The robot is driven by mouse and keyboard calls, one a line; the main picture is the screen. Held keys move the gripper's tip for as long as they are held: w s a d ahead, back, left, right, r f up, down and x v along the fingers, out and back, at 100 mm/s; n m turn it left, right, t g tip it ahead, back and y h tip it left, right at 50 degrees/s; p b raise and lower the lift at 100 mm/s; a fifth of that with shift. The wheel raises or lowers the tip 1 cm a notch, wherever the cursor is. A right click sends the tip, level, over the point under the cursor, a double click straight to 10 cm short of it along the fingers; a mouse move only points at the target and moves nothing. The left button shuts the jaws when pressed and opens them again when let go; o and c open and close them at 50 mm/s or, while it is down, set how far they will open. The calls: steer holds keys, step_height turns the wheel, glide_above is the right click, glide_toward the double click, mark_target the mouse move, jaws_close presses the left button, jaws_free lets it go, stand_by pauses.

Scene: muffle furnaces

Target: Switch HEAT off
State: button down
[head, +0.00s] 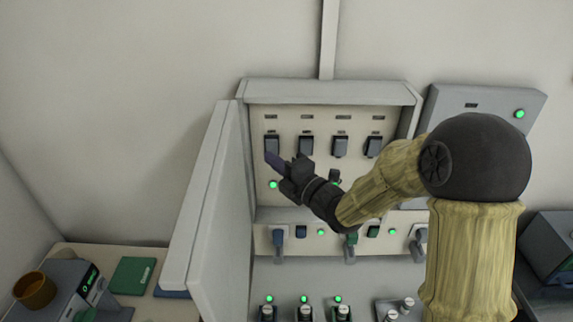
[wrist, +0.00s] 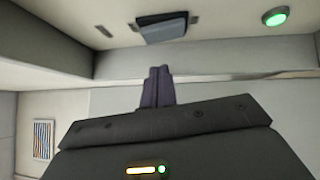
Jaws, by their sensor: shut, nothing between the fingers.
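In the head view a cream panel (head: 262,207) in an open grey cabinet carries a row of several dark switches with small labels above. The labels are too small to read, so I cannot tell which is HEAT. My gripper (head: 270,158) is shut and empty, its fingertips at the lower edge of the leftmost switch (head: 271,143). In the wrist view the shut fingers (wrist: 164,73) point at a dark switch (wrist: 163,29), with a small gap showing in the picture. A green lamp (wrist: 275,17) glows to its right. I cannot tell whether the fingers touch it.
The open cabinet door (head: 205,205) stands close left of my gripper. Below are a second row with plugs (head: 279,236) and lit green lamps, and a shelf with several knobs (head: 304,313). A grey box (head: 487,103) hangs at right. A bench (head: 75,253) with a brown cup (head: 34,290) is at lower left.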

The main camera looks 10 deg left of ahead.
mark_target(266, 145)
steer(key=w, duration=0.2)
steer(key=w+p, duration=0.1)
steer(key=shift+a+r, duration=0.2)
steer(key=shift+a, duration=0.05)
steer(key=shift+w+r, duration=0.15)
steer(key=shift+m, duration=0.3)
